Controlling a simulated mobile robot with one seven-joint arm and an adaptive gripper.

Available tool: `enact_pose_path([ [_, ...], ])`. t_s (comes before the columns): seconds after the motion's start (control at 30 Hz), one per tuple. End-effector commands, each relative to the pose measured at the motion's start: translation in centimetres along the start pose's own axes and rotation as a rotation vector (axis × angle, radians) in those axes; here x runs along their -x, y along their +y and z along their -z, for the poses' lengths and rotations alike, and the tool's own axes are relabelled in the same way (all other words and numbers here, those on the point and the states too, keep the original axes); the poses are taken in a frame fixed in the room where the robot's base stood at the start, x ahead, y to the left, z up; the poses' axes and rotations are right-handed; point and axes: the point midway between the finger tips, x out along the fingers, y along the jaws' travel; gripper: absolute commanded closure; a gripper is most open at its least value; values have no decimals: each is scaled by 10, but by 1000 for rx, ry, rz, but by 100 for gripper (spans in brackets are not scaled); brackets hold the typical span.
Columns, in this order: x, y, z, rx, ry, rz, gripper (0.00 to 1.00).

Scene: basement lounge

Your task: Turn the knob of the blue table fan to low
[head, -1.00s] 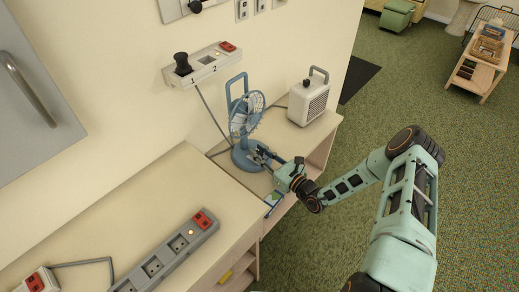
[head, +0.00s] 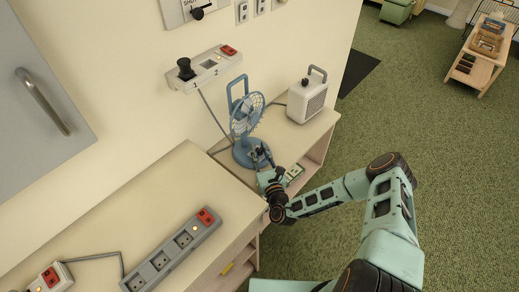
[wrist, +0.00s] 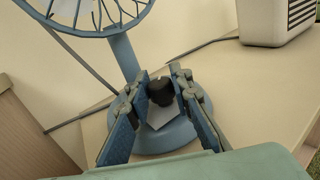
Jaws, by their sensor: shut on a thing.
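The blue table fan (head: 246,118) stands upright on the light wooden bench, its round base (head: 243,157) flat on the top. In the wrist view its base (wrist: 168,138), its post and the lower part of its cage show. The dark knob (wrist: 160,91) sits on the base in front of the post. My gripper (head: 259,158) reaches it from the front. In the wrist view my gripper (wrist: 160,95) has one finger on each side of the knob and is shut on it. The knob's setting and any marks are too small to read.
A cream heater (head: 307,99) stands right of the fan. A wall socket box (head: 205,67) with a dark plug is above, its cord hanging behind the fan. A grey power strip (head: 172,252) lies on the nearer counter. Green carpet to the right is open.

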Motion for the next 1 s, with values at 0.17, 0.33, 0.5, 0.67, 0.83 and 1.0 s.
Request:
enact_pose_path([
  [0.17, 0, 0, 0, -1, -1, 0, 100],
  [0.33, 0, 0, 0, -1, -2, -1, 72],
  [0.5, 0, 0, 0, -1, -1, -1, 62],
  [0.67, 0, 0, 0, -1, -1, -1, 62],
  [0.83, 9, 0, 0, -1, 0, -2, 62],
  [1.0, 40, 0, 1, -4, 2, -1, 62],
])
